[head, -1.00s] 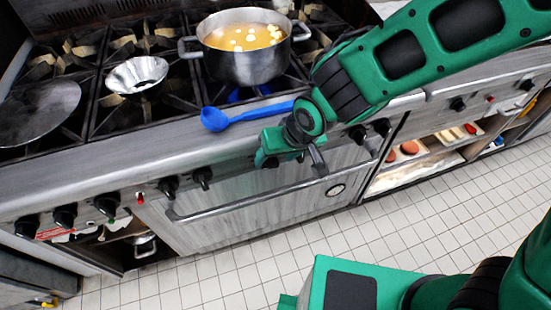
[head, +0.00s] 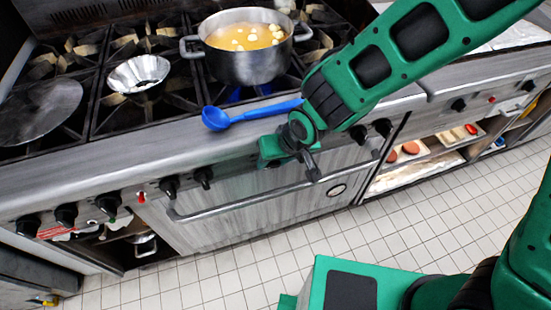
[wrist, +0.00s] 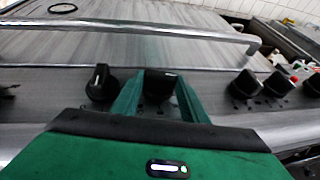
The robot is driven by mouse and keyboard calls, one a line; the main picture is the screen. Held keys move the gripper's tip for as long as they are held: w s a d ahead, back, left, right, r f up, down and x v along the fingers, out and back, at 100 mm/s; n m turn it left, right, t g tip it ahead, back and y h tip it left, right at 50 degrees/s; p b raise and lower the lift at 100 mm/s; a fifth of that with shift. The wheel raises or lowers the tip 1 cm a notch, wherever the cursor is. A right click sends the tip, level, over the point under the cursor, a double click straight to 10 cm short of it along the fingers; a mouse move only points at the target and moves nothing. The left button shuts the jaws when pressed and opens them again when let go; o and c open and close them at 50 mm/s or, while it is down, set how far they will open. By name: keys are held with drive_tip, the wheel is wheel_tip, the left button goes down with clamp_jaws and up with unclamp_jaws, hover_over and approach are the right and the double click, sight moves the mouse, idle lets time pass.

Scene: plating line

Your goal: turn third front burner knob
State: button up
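A row of black burner knobs runs along the steel stove front. In the head view, a pair (head: 187,182) shows left of my gripper (head: 288,158), and another pair (head: 370,130) shows to its right. My gripper reaches the panel above the oven handle and hides the knobs behind it. In the wrist view, my gripper's green fingers (wrist: 158,98) stand apart, one on each side of a black knob (wrist: 158,84). I cannot tell whether they touch it. A neighbouring knob (wrist: 100,86) is just left of the fingers.
The oven door handle (head: 250,200) runs just below the knobs. A blue ladle (head: 250,113) lies at the stove's front edge near my arm. A steel pot (head: 247,62) of yellow liquid stands on a blue flame. The tiled floor in front is clear.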

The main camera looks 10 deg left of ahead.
drive_tip(key=shift+w+d, duration=0.1)
drive_tip(key=shift+s+a+t+h, duration=0.15)
drive_tip(key=shift+t+h, duration=0.25)
drive_tip(key=shift+h, duration=0.2)
drive_tip(key=shift+s+a+t+h, duration=0.1)
drive_tip(key=shift+t+h, duration=0.3)
drive_tip(key=shift+h, duration=0.2)
drive_tip(key=shift+s+a+f+n+t+h, duration=0.15)
drive_tip(key=shift+n+t+h, duration=0.3)
drive_tip(key=shift+h, duration=0.45)
drive_tip(key=shift+a+t+h, duration=0.1)
drive_tip(key=shift+t+h, duration=0.35)
drive_tip(key=shift+h, duration=0.25)
drive_tip(key=o, duration=1)
drive_tip(key=shift+o, duration=0.2)
drive_tip(key=shift+a, duration=0.1)
